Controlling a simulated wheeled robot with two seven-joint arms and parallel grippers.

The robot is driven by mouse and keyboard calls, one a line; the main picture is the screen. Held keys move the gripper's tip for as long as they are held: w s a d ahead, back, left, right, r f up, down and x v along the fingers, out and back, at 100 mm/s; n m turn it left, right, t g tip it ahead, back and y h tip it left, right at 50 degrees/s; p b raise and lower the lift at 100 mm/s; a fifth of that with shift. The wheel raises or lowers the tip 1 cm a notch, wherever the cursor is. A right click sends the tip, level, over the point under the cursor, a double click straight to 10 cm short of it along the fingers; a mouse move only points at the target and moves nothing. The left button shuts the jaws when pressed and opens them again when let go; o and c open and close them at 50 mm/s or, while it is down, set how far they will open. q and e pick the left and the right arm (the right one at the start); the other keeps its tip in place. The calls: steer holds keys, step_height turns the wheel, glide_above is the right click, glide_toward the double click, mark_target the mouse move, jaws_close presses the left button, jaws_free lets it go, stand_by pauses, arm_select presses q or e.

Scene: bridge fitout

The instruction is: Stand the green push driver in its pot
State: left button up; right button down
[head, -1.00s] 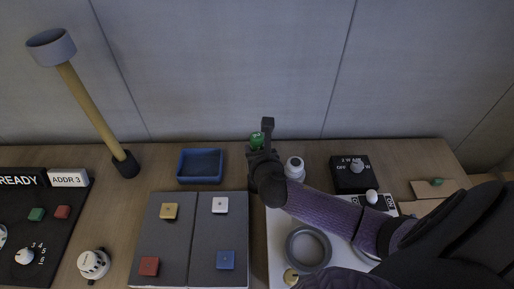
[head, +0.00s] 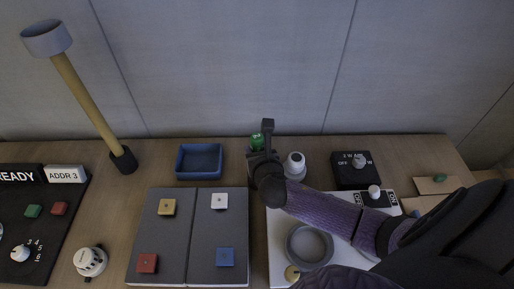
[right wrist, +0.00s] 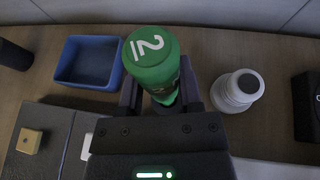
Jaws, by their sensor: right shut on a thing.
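The green push driver (head: 256,142) is held upright between the fingers of my right gripper (head: 263,148). In the right wrist view its green end (right wrist: 152,60) with a white "2" mark faces the camera; its lower part is hidden by the gripper. A white round pot-like piece (head: 294,165) with a dark centre stands on the bench just right of the gripper, apart from it. It also shows in the right wrist view (right wrist: 238,90); I cannot tell if it is the driver's pot. My left gripper is out of view.
A blue tray (head: 178,164) sits left of the driver. A dark two-part panel (head: 190,240) with several coloured blocks lies in front of it. A black switch box (head: 352,178) and a grey ring (head: 292,245) are on the right. A tall pole (head: 88,105) stands at the left.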

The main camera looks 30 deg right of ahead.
steer(key=shift+f+b, duration=0.5)
steer(key=shift+f, duration=0.35)
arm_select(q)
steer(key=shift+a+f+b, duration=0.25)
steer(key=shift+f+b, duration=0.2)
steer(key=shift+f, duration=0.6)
arm_select(e)
steer(key=shift+f, duration=0.6)
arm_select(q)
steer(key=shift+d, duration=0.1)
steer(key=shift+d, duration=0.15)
arm_select(e)
steer(key=shift+c, duration=2.3)
jaws_free()
steer(key=shift+o, duration=1.3)
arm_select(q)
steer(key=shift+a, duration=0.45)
